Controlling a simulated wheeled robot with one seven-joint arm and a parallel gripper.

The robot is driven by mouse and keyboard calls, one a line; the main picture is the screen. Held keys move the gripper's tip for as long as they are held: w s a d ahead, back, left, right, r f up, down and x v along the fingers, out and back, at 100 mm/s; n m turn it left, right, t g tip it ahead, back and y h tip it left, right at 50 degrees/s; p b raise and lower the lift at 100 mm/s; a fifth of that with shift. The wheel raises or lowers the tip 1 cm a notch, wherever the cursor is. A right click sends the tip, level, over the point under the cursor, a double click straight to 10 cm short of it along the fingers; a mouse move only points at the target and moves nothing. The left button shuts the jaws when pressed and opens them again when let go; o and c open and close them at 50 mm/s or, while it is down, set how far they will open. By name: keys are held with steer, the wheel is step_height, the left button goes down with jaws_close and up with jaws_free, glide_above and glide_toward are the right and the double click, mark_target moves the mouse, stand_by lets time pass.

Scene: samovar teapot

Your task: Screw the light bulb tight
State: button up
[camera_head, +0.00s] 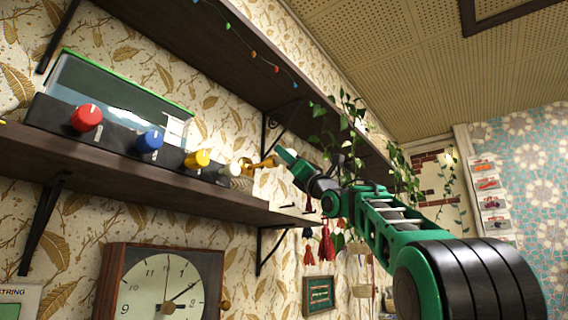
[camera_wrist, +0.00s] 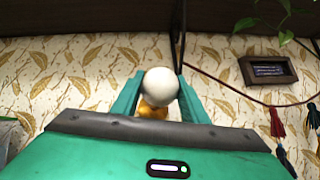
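A round white light bulb (camera_wrist: 161,86) shows in the wrist view, with part of a yellow-brass fitting (camera_wrist: 152,110) below it. My gripper (camera_wrist: 160,92) has one teal finger on each side of the bulb. Whether the fingers press on the glass or stand slightly apart from it, I cannot tell. In the head view my gripper (camera_head: 286,157) is at the right end of the shelf, close to a brass fitting (camera_head: 264,162). The bulb itself is not clearly visible there, and its thread is hidden in both views.
A dark box (camera_head: 112,134) with red (camera_head: 86,118), blue (camera_head: 149,141) and yellow (camera_head: 197,160) knobs sits on the lower shelf (camera_head: 120,178). An upper shelf (camera_head: 215,45) and trailing plant (camera_head: 345,125) are near my arm. A wall clock (camera_head: 165,285) and red tassels (camera_head: 326,245) hang below.

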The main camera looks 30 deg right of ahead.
steer(key=shift+m+h, duration=0.5)
steer(key=shift+m, duration=0.1)
steer(key=m+h, duration=0.5)
steer(key=shift+a+g, duration=0.15)
steer(key=shift+g, duration=0.15)
steer(key=m+g+h, duration=0.1)
steer(key=m+h, duration=0.1)
steer(key=m, duration=0.1)
steer(key=m+g+h, duration=0.2)
steer(key=m+h, duration=0.1)
steer(key=m, duration=0.1)
steer(key=shift+m, duration=0.3)
steer(key=m+g, duration=0.2)
steer(key=m, duration=0.1)
steer(key=m+g+h, duration=0.1)
steer(key=m+g, duration=0.1)
steer(key=m, duration=0.1)
steer(key=shift+w+d+f+g, duration=0.15)
steer(key=shift+d+g, duration=0.05)
steer(key=shift+g, duration=0.2)
steer(key=shift+m, duration=0.3)
steer(key=shift+d+m+g, duration=0.15)
steer(key=shift+m+g, duration=0.35)
steer(key=shift+g, duration=0.2)
steer(key=o, duration=1.1)
steer(key=shift+d+f, duration=0.1)
steer(key=shift+d, duration=0.05)
steer(key=shift+c, duration=0.2)
